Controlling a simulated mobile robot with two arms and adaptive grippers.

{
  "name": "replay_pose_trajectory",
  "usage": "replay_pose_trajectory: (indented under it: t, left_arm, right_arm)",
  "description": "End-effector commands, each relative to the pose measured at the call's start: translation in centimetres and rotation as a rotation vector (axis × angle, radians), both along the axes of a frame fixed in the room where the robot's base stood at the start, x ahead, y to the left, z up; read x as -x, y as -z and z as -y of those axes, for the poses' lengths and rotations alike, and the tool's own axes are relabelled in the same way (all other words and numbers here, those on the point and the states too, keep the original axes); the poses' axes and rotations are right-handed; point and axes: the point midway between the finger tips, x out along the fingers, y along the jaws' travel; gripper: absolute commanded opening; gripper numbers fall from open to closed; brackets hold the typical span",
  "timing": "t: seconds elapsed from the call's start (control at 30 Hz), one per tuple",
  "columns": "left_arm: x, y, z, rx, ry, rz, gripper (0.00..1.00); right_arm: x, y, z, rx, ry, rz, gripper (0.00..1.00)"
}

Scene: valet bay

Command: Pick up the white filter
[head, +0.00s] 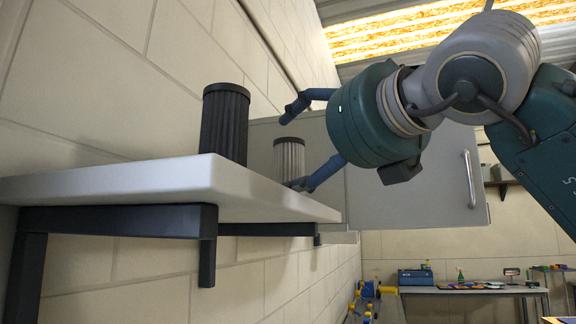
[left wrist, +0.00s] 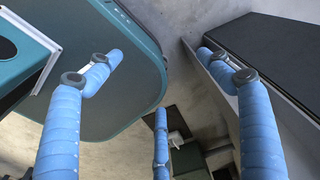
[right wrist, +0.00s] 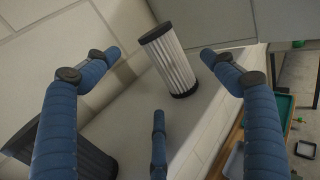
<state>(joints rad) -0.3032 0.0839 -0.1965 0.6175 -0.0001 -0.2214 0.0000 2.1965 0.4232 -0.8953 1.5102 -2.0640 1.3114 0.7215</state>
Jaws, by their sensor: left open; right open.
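The white filter (head: 289,158) is a pleated cylinder with dark end caps, standing upright on a white wall shelf (head: 120,182). It also shows in the right wrist view (right wrist: 170,62), between and beyond the blue fingers. My right gripper (head: 300,148) is open, with its fingers spread on the near right side of the filter, one above and one low near the shelf. No grip on the filter shows. My left gripper is outside the head view; in the left wrist view its fingers (left wrist: 160,75) are open with nothing between them.
A taller black filter (head: 224,124) stands on the shelf left of the white one. It shows in the right wrist view (right wrist: 62,150) beside a finger. A grey cabinet (head: 420,190) with a handle is behind my right arm. A workbench (head: 470,290) stands farther back.

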Motion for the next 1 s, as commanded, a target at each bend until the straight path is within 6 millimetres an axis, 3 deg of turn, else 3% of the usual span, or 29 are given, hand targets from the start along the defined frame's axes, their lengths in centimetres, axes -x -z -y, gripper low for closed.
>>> replay_pose_trajectory:
  t: [0.1,0.23,0.5,0.6,0.97,1.0]
  left_arm:
    - [1.7,-1.4,1.3,0.013,0.002,-0.022,0.79]
    - [1.7,-1.8,1.4,0.015,0.004,-0.023,0.79]
    - [-1.6,-4.8,0.6,0.008,0.004,0.023,0.79]
    - [-1.8,-5.8,0.5,0.007,0.002,0.028,0.79]
    - [-0.4,-5.9,0.4,0.004,0.000,0.006,0.79]
    - [-0.3,-5.9,0.4,0.004,0.000,0.004,0.79]
  right_arm:
    - [-1.8,-0.4,-0.9,0.000,-0.001,-0.003,0.84]
    - [-2.7,-0.1,-1.4,0.000,0.000,-0.001,0.84]
    - [-5.2,-0.5,-2.5,0.001,0.000,-0.004,0.84]
    - [-6.5,-0.3,-3.1,0.002,0.000,-0.004,0.84]
    - [-7.5,0.1,-3.6,0.000,0.000,-0.001,0.84]
    - [-7.5,0.1,-3.6,0.000,0.000,-0.001,0.80]
